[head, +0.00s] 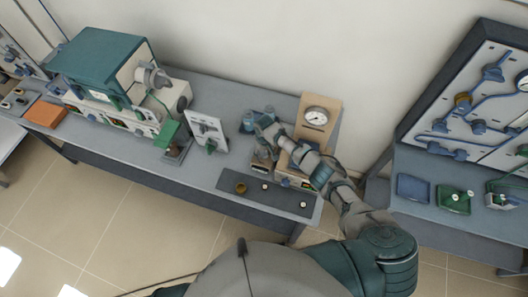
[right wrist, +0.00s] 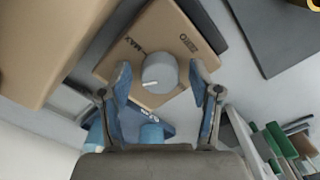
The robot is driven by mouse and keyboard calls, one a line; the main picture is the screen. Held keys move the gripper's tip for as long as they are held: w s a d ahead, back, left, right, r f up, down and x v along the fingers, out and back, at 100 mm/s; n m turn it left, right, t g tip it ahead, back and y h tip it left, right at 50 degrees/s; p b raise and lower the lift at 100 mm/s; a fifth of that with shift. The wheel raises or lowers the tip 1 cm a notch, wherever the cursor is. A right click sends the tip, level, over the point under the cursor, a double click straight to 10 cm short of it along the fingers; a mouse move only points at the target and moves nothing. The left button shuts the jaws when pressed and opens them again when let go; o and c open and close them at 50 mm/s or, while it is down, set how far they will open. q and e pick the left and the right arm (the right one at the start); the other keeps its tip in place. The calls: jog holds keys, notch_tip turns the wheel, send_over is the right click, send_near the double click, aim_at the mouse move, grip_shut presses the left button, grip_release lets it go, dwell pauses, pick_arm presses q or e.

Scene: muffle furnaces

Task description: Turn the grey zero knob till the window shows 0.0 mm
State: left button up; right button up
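A round grey knob (right wrist: 160,73) with a white pointer line sits on a tan face (right wrist: 125,62) marked "MAX" in the right wrist view. In the head view my right gripper (head: 262,124) is over the back right of the bench, and my arm hides part of the instruments there. No window reading is legible. My left gripper is not in view.
A dial gauge on a tan board (head: 318,116) stands close beside my right arm. A dark mat (head: 264,193) with small parts lies at the bench's front. A panel on a stand (head: 207,130) and a teal-topped furnace (head: 98,58) are to the left.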

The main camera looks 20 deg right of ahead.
aim_at(264, 153)
jog(key=shift+r, duration=0.1)
jog(key=shift+w+r, duration=0.1)
notch_tip(264, 153, up, 12)
jog(key=shift+f, duration=0.2)
dwell(0.7)
